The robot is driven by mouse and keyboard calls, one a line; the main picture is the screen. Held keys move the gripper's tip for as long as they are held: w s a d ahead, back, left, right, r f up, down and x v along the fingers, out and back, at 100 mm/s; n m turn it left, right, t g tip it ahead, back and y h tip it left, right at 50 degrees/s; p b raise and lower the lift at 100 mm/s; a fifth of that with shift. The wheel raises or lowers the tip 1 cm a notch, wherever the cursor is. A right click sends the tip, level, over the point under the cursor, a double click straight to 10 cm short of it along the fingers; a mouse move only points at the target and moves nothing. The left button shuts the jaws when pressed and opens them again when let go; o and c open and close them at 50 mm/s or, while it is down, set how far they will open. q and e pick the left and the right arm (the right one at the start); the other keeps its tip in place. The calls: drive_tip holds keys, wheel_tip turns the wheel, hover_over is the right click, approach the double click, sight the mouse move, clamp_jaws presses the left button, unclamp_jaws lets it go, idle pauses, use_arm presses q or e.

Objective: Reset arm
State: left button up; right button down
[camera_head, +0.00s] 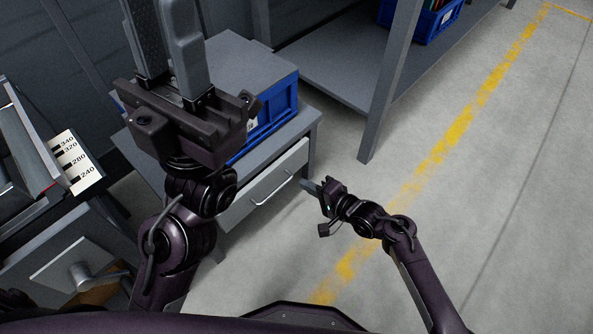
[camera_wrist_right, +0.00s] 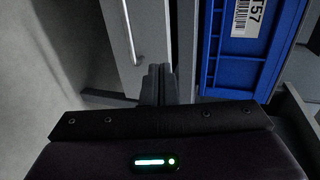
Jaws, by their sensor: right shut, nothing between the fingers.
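My right gripper (camera_head: 309,185) is in front of the grey cabinet's drawer (camera_head: 262,190), near the right end of its handle. In the right wrist view its fingers (camera_wrist_right: 159,84) are together with nothing between them. The drawer front with its handle and the blue crate (camera_wrist_right: 243,50) lie beyond them. My left gripper (camera_head: 166,40) is at the upper left of the head view, fingers pointing up, and covers part of the cabinet and crate. No object shows in it. Its fingers overlap in the picture, so their gap is unclear.
The blue crate (camera_head: 283,100) sits on the grey cabinet. A shelf (camera_head: 345,75) with another blue crate (camera_head: 437,22) stands behind. Equipment with a numbered scale (camera_head: 75,160) stands at left. The floor (camera_head: 500,200) with a yellow line is clear at right.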

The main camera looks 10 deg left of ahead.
drive_tip(key=shift+p+v, duration=0.6)
drive_tip(key=shift+v, duration=1.55)
